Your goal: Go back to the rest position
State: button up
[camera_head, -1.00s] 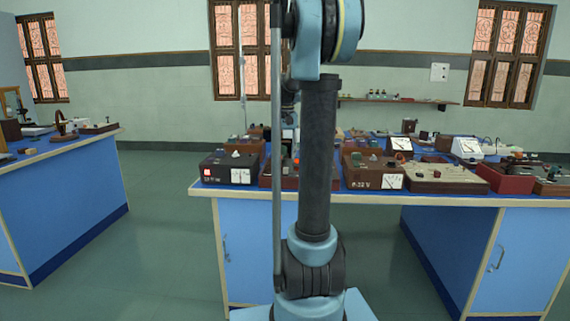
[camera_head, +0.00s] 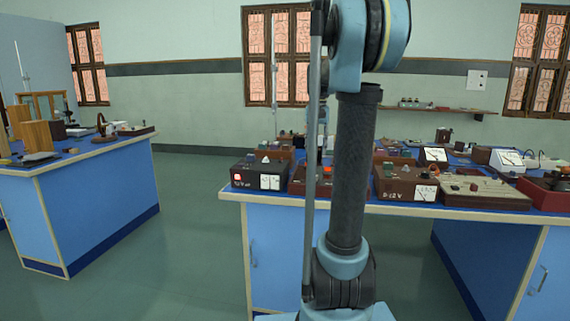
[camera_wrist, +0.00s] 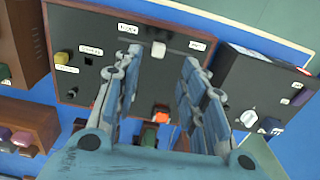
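My gripper (camera_wrist: 160,62) shows in the wrist view with its two fingers spread apart and nothing between them. It is above a brown-framed instrument box with a dark panel (camera_wrist: 92,42), which has a white knob and small labels. An orange-red part (camera_wrist: 160,115) shows between the fingers, lower in the picture. In the head view my arm stands in front of the middle bench (camera_head: 235,196), and its upper end runs out of the top of the picture. My gripper is mostly hidden behind my arm there.
The bench carries several instruments, among them a black-fronted power supply (camera_head: 258,174), a 0-12 V box (camera_head: 404,184) and a white meter (camera_head: 507,160). Another blue bench (camera_head: 100,195) stands at the left. Open floor (camera_head: 190,235) lies between the benches.

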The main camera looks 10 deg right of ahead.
jog(key=s+a+f+n+t, duration=0.1)
jog(key=s+a+f, duration=0.1)
jog(key=s+f, duration=1)
jog(key=s+a+f+n+t, duration=0.1)
jog(key=s+a+f+n, duration=0.1)
jog(key=s+f, duration=0.9)
jog(key=s+a, duration=0.1)
jog(key=s, duration=0.7)
jog(key=shift+s+a+f+n, duration=0.25)
jog(key=shift+a+f+n, duration=0.05)
jog(key=shift+f, duration=0.05)
jog(key=shift+w+f, duration=0.2)
jog(key=shift+w, duration=0.2)
